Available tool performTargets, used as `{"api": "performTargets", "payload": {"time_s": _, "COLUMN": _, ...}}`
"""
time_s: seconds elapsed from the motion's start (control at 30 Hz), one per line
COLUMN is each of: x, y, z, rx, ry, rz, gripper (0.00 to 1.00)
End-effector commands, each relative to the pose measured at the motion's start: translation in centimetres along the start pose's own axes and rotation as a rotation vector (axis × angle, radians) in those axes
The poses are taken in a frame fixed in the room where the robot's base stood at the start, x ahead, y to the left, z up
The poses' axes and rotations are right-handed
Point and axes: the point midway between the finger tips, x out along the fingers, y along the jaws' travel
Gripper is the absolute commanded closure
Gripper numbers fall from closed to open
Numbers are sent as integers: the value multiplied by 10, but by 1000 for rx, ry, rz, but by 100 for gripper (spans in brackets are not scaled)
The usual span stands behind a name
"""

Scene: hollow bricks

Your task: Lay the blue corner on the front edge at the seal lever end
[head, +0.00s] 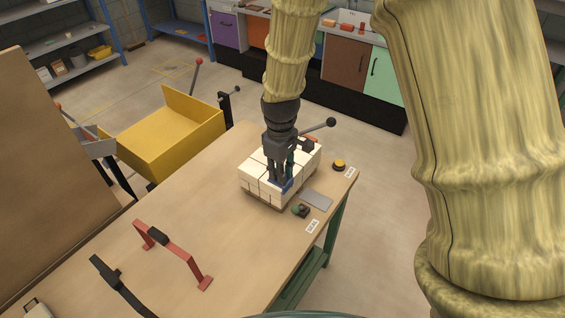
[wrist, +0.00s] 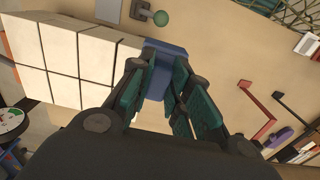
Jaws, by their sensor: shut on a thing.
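The blue corner (head: 288,185) is between the fingertips of my gripper (head: 281,181), at the near right side of a block of white bricks (head: 262,192). In the wrist view the blue corner (wrist: 165,52) sits at the right end of the white brick row (wrist: 75,52), gripped by the green-padded fingers (wrist: 158,88). Whether it rests on the bricks or hovers just above them, I cannot tell. A small lever with a green knob (wrist: 160,18) is close by it; it also shows in the head view (head: 301,210).
The bricks stand near the wooden table's (head: 215,220) right edge. A grey plate (head: 317,199) and a yellow button (head: 339,164) lie right of them. A dark ball-ended lever (head: 330,123) rises behind. A red handle frame (head: 171,255) stands nearer; table space lies between.

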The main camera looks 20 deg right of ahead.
Motion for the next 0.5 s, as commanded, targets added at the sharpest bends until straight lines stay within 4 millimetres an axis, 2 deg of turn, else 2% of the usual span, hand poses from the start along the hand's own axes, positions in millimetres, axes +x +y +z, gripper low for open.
{"api": "performTargets", "payload": {"time_s": 0.23, "x": 1, "y": 35, "z": -19, "rx": 3, "ry": 0, "rz": 0, "gripper": 100}}
{"api": "performTargets", "payload": {"time_s": 0.5, "x": 6, "y": 46, "z": -26, "rx": 3, "ry": 0, "rz": 0, "gripper": 100}}
